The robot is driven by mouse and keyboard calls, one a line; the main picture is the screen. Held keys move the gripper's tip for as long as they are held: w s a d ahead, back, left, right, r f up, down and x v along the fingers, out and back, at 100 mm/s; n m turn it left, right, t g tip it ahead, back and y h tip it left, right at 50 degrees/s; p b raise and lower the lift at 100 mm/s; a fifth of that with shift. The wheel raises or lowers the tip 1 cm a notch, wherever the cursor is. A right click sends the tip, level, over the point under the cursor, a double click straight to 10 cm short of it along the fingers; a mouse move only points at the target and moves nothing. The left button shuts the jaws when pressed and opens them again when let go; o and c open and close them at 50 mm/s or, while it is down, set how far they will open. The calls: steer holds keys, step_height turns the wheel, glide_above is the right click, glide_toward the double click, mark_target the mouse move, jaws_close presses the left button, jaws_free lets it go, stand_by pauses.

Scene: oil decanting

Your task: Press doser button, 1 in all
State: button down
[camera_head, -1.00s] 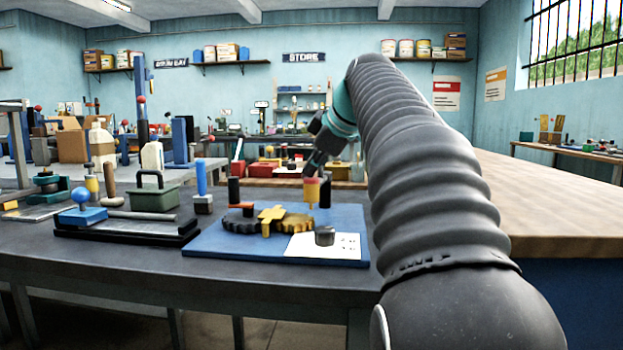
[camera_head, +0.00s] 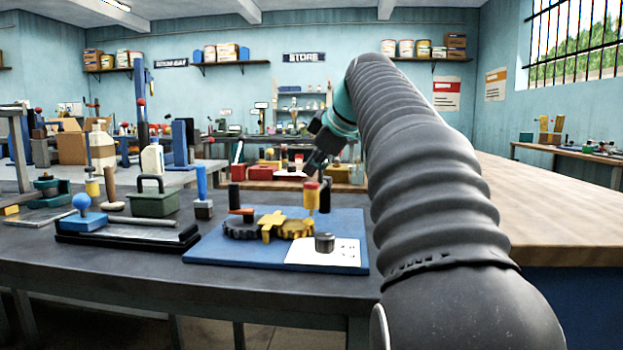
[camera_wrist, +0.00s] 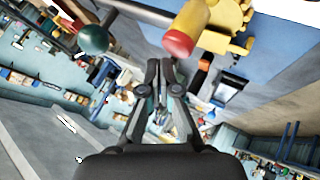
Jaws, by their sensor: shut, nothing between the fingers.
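A small yellow post with a red cap (camera_head: 311,196) stands upright at the back of a blue board on the bench; it looks like the doser button, though no label shows. It also shows large in the wrist view, its red cap (camera_wrist: 179,43) close above and to the right of my fingertips. My gripper (camera_head: 311,169) is shut and empty, just above the red cap in the head view. In the wrist view my gripper (camera_wrist: 165,66) has its fingers together, and a gap shows between them and the cap.
The blue board (camera_head: 215,255) also carries dark and yellow gears (camera_head: 240,229), a white plate with a dark short cylinder (camera_head: 325,243), and black posts. To the left are a blue ball knob (camera_head: 82,202) and a green box (camera_head: 155,203). A wooden worktop (camera_head: 560,205) lies right.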

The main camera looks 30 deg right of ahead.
mark_target(313, 184)
stand_by(0.3)
steer(key=shift+r+p, duration=1.9)
steer(key=shift+r, duration=0.65)
